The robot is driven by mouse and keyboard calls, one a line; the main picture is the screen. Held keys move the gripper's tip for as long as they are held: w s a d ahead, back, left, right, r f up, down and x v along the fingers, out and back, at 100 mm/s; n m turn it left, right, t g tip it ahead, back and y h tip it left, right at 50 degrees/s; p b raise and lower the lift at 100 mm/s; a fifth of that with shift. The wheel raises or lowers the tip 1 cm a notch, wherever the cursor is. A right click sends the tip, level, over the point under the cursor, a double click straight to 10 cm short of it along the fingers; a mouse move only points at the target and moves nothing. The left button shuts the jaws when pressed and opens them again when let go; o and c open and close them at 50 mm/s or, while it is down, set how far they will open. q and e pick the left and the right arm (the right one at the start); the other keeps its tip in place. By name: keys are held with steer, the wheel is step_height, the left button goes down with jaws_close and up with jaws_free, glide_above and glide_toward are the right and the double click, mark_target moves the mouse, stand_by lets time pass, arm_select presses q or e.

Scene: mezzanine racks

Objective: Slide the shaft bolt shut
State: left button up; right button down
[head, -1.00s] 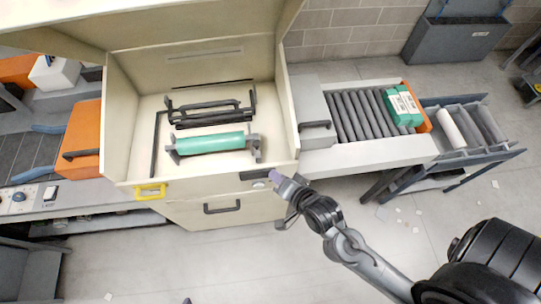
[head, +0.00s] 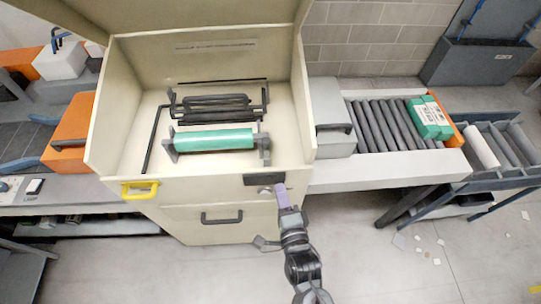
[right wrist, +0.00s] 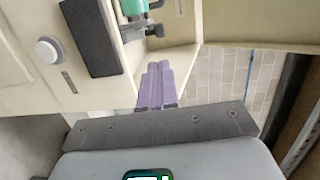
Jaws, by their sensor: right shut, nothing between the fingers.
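The open cream cabinet (head: 227,191) holds a green roller (head: 215,140) on a dark shaft. A dark bracket (head: 264,150) stands at the roller's right end; it may carry the shaft bolt, but I cannot make out the bolt. My right gripper (head: 281,188) has purple fingers, shut and empty, at the cabinet's front right, just below a dark block (head: 259,179) and right of a small round knob (head: 265,191). In the right wrist view the shut fingers (right wrist: 158,68) point toward the cabinet's side wall, with the dark block (right wrist: 90,37) and white knob (right wrist: 47,50) to their left. My left gripper is out of view.
A yellow handle (head: 139,189) is on the cabinet's front left. Dark bars (head: 217,107) lie behind the roller. A roller conveyor (head: 377,125) with green boxes (head: 430,118) extends right. An orange box (head: 70,140) stands left. The floor in front is open.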

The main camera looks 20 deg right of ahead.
steer(key=shift+w, duration=0.1)
steer(key=p, duration=0.2)
glide_toward(269, 140)
steer(key=w, duration=0.3)
steer(key=w+f, duration=0.1)
steer(key=w, duration=0.1)
steer(key=shift+w, duration=0.2)
stand_by(0.4)
steer(key=shift+w+d+f, duration=0.15)
steer(key=shift+w+d, duration=0.05)
steer(key=shift+w, duration=0.2)
steer(key=w+b, duration=0.1)
steer(key=w, duration=0.1)
steer(key=w+d+b, duration=0.1)
steer(key=shift+w+d, duration=0.1)
steer(key=shift+w, duration=0.25)
steer(key=shift+s, duration=0.15)
